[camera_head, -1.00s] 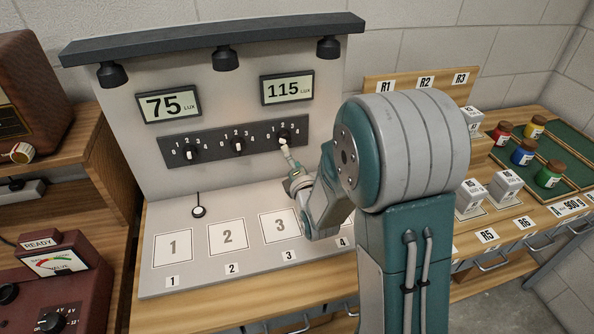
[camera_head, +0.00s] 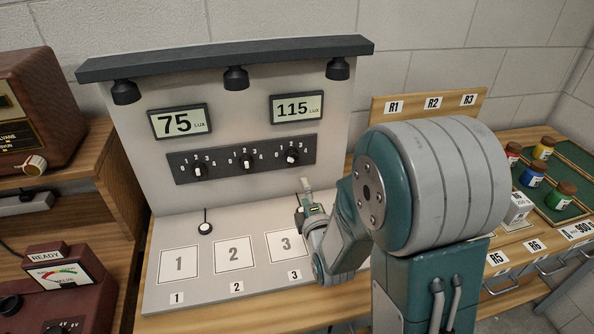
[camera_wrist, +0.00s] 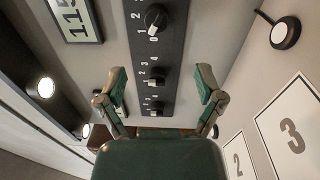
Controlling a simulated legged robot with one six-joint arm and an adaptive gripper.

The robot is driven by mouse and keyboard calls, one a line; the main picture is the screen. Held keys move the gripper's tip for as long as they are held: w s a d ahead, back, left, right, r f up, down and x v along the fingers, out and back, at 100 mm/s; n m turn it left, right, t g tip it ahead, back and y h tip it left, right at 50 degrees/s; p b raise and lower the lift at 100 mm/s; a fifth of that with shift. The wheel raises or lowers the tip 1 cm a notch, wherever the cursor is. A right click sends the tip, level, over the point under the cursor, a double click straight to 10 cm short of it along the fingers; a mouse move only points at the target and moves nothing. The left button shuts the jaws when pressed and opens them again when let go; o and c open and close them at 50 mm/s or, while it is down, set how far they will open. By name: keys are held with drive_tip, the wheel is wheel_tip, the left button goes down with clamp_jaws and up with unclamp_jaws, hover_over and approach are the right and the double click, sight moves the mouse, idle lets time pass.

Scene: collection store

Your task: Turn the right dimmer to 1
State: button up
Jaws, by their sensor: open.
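The right dimmer (camera_head: 292,156) is a black knob with a white mark, at the right end of a black strip. It is nearest in the wrist view (camera_wrist: 155,18), where its mark appears to point toward the 0 and 1 side; I cannot read the exact setting. The right display (camera_head: 297,107) reads 115 lux. My gripper (camera_head: 306,184) is below the right dimmer, apart from it. In the wrist view its fingers (camera_wrist: 161,82) are spread with nothing between them.
The middle dimmer (camera_head: 246,161) and left dimmer (camera_head: 199,171) share the strip. The left display (camera_head: 180,121) reads 75 lux. Lamps hang from the dark bar (camera_head: 225,57) above. A round black-rimmed sensor (camera_head: 205,228) stands on the board near numbered squares. Bottles (camera_head: 533,174) stand at right.

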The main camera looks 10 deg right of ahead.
sight(293, 162)
drive_tip(key=w+m, duration=0.3)
drive_tip(key=m, duration=0.4)
drive_tip(key=w+m+h, duration=0.1)
drive_tip(key=w+m, duration=0.3)
drive_tip(key=m, duration=0.3)
drive_tip(key=w+r+m, duration=0.1)
drive_tip(key=w+m, duration=0.3)
drive_tip(key=m, duration=0.3)
drive_tip(key=shift+w+a+m+h, duration=0.1)
drive_tip(key=shift+w+m+h, duration=0.05)
drive_tip(key=shift+m+h, duration=0.15)
drive_tip(key=c, duration=1.1)
